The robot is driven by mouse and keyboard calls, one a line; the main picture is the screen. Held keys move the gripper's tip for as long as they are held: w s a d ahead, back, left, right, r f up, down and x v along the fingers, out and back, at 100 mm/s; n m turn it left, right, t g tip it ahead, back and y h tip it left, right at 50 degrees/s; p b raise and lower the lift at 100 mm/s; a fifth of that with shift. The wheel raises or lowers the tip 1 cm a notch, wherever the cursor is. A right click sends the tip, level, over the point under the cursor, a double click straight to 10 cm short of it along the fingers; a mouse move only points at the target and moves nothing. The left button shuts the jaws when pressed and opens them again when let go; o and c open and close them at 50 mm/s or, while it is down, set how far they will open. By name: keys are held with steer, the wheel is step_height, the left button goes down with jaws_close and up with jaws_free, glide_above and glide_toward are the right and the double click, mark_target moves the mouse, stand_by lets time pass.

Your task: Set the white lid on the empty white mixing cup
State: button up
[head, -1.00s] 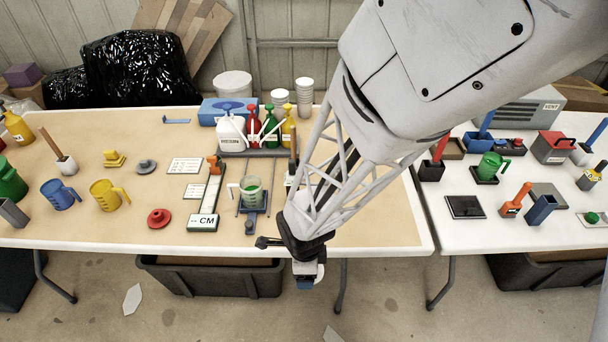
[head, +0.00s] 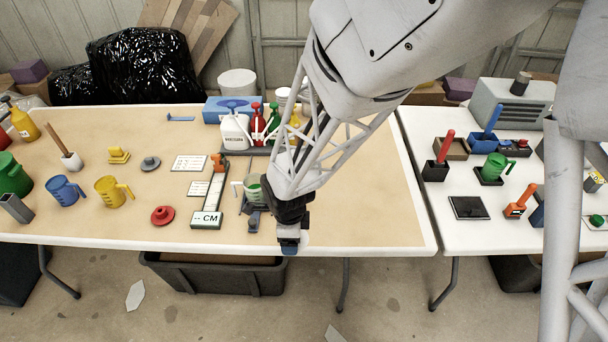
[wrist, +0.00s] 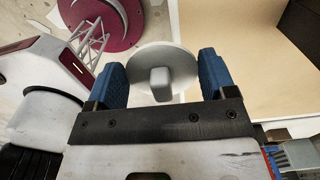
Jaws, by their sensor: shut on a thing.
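My gripper (head: 289,247) is low over the front edge of the beige-topped table. In the wrist view its two blue fingers (wrist: 162,78) stand on either side of the white round lid (wrist: 178,58), which has a blocky knob; the gripper is shut on it. The lid cannot be made out in the head view. A pale cup with a handle (head: 253,182) stands just left of my gripper and holds green material. I cannot make out an empty white mixing cup; my arm covers part of the table.
A CM-marked board (head: 207,219) lies left of the pale cup. Red (head: 162,215), grey (head: 150,163) and yellow (head: 118,155) lids and blue (head: 63,192) and yellow (head: 110,192) jugs are further left. Bottles (head: 235,130) stand behind. The table's right part is clear.

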glide_toward(250, 176)
steer(key=s+f, duration=0.2)
steer(key=shift+s+d+r, duration=0.2)
steer(key=shift+d+r, duration=0.05)
steer(key=shift+d, duration=0.05)
steer(key=shift+f, duration=0.2)
steer(key=shift+f, duration=2.3)
steer(key=shift+f, duration=0.45)
stand_by(0.4)
steer(key=o, duration=0.8)
steer(key=shift+o, duration=0.2)
steer(key=shift+r, duration=0.1)
